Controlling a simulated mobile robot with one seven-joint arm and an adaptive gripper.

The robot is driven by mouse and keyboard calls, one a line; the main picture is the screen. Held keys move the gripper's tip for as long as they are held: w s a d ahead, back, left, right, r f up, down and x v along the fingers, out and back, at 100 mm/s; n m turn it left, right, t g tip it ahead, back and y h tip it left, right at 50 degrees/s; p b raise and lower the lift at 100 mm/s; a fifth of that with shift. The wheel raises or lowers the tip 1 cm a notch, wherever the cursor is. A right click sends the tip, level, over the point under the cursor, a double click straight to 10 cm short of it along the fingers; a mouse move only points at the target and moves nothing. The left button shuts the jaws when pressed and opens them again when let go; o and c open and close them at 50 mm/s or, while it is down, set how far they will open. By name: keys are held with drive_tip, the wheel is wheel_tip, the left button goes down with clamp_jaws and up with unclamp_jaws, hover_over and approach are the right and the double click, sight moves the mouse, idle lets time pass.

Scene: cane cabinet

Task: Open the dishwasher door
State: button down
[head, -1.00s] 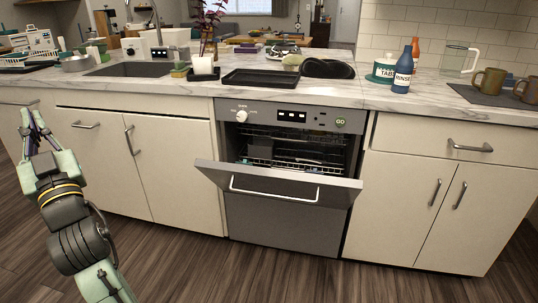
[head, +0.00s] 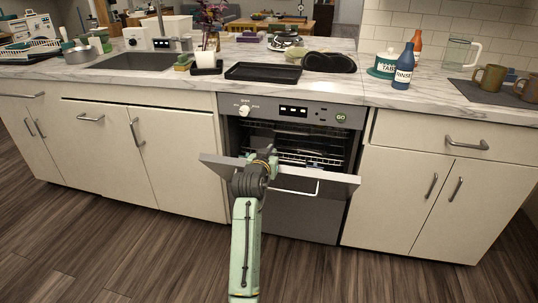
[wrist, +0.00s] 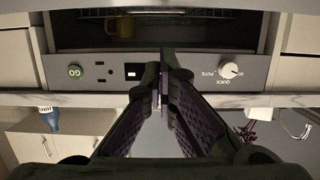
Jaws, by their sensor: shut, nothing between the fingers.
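The dishwasher door (head: 335,186) is partly open, tilted outward from the top, with a bar handle (head: 305,190) on its front. The dishwasher control panel (head: 290,111) is above the opening; it also shows upside down in the wrist view (wrist: 200,70). My gripper (head: 268,153) is at the door's upper edge, left of its middle, in front of the opening. In the wrist view its fingers (wrist: 164,75) are together with nothing between them. My arm hides part of the door and handle. I cannot tell whether the gripper touches the door.
Inside the dishwasher are wire racks (head: 308,158) and, in the wrist view, a yellow mug (wrist: 121,26). The countertop (head: 200,88) overhangs above, with a black tray (head: 263,72) and a blue rinse bottle (head: 405,68). Closed cabinets flank the dishwasher. The floor (head: 150,245) in front is clear.

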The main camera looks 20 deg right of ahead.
drive_tip(key=p+x, duration=0.1)
drive_tip(key=x, duration=0.5)
drive_tip(key=shift+r, duration=0.15)
drive_tip(key=shift+s+a+f+p, duration=0.55)
drive_tip(key=shift+s+f, duration=0.15)
drive_tip(key=shift+s, duration=0.05)
drive_tip(key=shift+s+a+f, duration=0.4)
drive_tip(key=shift+s+f, duration=0.2)
